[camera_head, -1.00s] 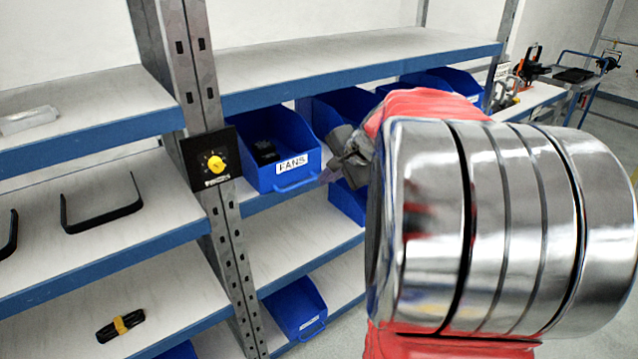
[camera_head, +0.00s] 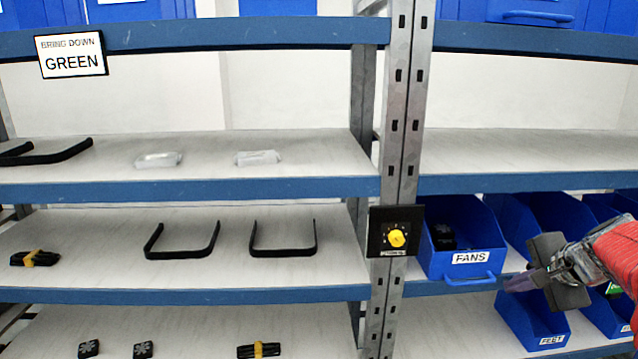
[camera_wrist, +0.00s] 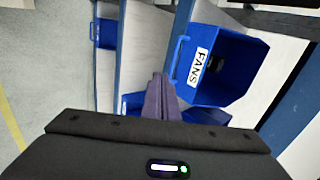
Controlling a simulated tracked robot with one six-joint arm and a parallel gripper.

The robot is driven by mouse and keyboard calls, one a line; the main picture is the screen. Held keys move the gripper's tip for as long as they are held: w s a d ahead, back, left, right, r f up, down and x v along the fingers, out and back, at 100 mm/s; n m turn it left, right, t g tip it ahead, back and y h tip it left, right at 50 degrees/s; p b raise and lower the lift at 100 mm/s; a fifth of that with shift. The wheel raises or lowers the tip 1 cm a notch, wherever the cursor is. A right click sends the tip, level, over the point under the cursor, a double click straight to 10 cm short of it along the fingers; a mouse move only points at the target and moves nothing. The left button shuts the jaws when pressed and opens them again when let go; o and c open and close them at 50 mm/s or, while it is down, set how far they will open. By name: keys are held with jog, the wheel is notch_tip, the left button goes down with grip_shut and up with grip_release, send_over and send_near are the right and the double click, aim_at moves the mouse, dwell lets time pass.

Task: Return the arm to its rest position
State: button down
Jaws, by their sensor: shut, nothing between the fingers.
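My gripper (camera_head: 520,283) is at the right of the head view, in front of the blue bins, at the end of my red arm. Its fingers are shut with nothing between them. In the wrist view, the closed fingers (camera_wrist: 160,97) point up the picture, to the left of the blue bin labelled FANS (camera_wrist: 232,62). In the head view that bin (camera_head: 432,262) stands on the middle shelf just left of my gripper, with dark items inside. The gripper looks apart from it.
A grey post (camera_head: 405,130) carries a black panel with a yellow knob (camera_head: 396,238). A blue bin labelled FEET (camera_head: 520,325) sits below my gripper. Shelves on the left hold black brackets (camera_head: 283,251) and clear packets (camera_head: 257,158). A sign (camera_head: 72,54) reads BRING DOWN GREEN.

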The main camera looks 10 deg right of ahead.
jog(key=s+a+f+n+g, duration=0.2)
jog(key=s+a+f+n, duration=0.1)
jog(key=s+f, duration=0.1)
jog(key=s+a+n, duration=0.4)
jog(key=a+n, duration=0.1)
jog(key=a, duration=0.4)
jog(key=s+a+n, duration=0.5)
jog(key=a, duration=0.4)
jog(key=s+a+n, duration=0.4)
jog(key=a, duration=0.5)
jog(key=shift+s+a+r+n, duration=0.15)
jog(key=shift+s+a+n, duration=0.1)
jog(key=shift+a+n, duration=0.15)
jog(key=shift+d, duration=0.15)
